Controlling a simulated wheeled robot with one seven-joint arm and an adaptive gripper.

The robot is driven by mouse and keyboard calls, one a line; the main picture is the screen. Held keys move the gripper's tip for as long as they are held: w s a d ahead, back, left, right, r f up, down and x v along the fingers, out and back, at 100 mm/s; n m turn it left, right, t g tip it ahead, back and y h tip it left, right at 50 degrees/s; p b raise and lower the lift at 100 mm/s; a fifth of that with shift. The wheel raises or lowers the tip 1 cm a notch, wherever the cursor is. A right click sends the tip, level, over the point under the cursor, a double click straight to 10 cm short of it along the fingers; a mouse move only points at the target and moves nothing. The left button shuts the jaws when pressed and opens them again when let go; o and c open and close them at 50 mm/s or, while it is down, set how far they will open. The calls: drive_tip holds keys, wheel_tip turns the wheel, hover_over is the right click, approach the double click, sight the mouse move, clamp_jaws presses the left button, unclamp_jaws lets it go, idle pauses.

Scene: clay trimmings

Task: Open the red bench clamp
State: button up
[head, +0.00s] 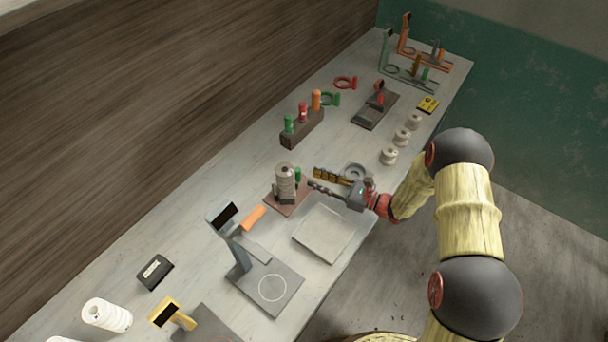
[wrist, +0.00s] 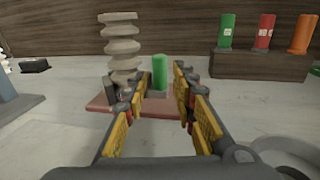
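A reddish base plate (head: 279,205), which seems to be the red bench clamp, lies on the workbench; it also shows in the wrist view (wrist: 98,104). A pale ribbed clay column (head: 285,180) stands on it, with a dark block beside the column (wrist: 109,88). An upright green handle (head: 297,174) rises from the plate's right side. My gripper (head: 314,179) is open and empty, pointing at the plate from the right. In the wrist view the green handle (wrist: 160,73) appears between the two fingers, a little beyond the tips. I cannot tell whether the clamp's jaws are closed.
A pale square slab (head: 327,234) lies nearer the front edge. A grey stand (head: 268,284) is in front. A block with green, red and orange pegs (head: 302,128) stands behind, and a dark plate with a red lever (head: 377,103) is beyond. Several white spools (head: 389,155) line the right edge.

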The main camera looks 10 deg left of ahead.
drive_tip(key=shift+w+a, duration=0.25)
drive_tip(key=shift+a, duration=1.05)
drive_tip(key=shift+w+a, duration=0.25)
drive_tip(key=shift+a, duration=1.05)
drive_tip(key=c, duration=0.3)
drive_tip(key=c, duration=0.4)
clamp_jaws()
drive_tip(key=shift+w, duration=0.1)
